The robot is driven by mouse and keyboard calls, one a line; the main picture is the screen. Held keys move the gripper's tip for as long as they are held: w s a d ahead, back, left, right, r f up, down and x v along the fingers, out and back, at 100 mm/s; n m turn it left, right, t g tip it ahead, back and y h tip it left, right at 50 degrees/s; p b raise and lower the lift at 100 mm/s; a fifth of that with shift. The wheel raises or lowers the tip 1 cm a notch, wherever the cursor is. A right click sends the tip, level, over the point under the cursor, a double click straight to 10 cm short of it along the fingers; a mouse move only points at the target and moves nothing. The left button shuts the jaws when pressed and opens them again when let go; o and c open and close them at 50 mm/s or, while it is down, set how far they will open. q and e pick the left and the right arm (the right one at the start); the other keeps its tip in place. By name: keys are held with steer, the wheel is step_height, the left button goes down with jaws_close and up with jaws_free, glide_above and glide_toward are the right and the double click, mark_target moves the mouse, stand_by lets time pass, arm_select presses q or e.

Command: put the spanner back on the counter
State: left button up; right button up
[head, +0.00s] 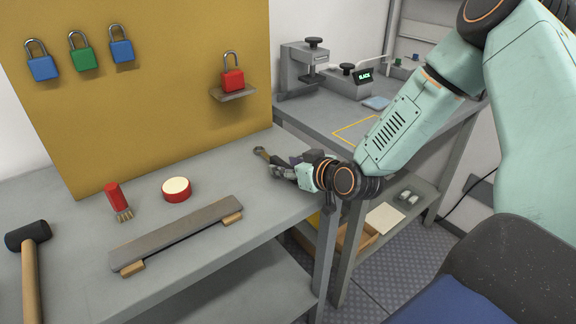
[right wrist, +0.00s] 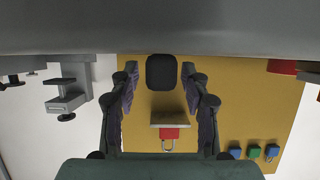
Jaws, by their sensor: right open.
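The spanner (head: 261,152) lies on the counter (head: 70,275) near its back right corner, with its brownish ring end showing. The rest of it is hidden by my right gripper (head: 281,164), which is low over the counter at its right end. In the right wrist view my right gripper (right wrist: 158,80) has its two fingers spread wide. A dark rounded piece (right wrist: 161,72) shows between the fingers, and I cannot tell whether it is part of the spanner. My left gripper is not in view.
On the counter are a red brush (head: 114,198), a red tape roll (head: 176,189), a grey bar (head: 175,232) on wooden blocks and a mallet (head: 28,250). A yellow board (head: 160,100) with padlocks stands behind. A bench (head: 320,117) with test devices stands at the right.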

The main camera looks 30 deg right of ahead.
steer(key=shift+w, duration=0.1)
step_height(320, 180, up, 10)
stand_by(0.7)
steer(key=shift+f, duration=0.1)
